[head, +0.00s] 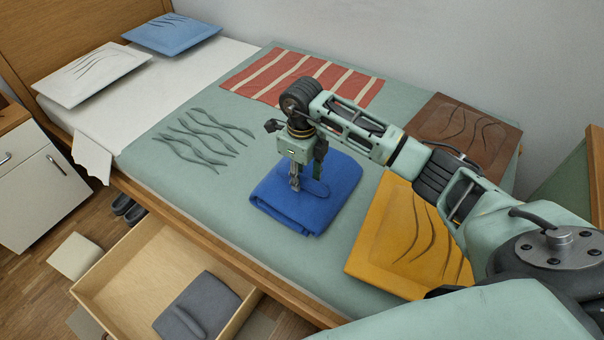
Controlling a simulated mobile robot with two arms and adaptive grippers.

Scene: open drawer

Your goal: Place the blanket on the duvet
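A folded blue blanket (270,205) lies flat on the grey-green duvet (215,190), near the bed's front edge. My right gripper (297,186) points straight down over the middle of the blue blanket. Its fingertips are at or just above the top of the cloth; I cannot tell whether they touch it. The fingers are seen edge-on, so whether they are open or shut is unclear. My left gripper is out of view.
A red striped cloth (268,82), a yellow cushion (395,240) and a brown cushion (470,128) lie on the bed. White (92,74) and blue (172,34) pillows are at the head. An open drawer (125,270) below holds a folded dark grey item (203,303).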

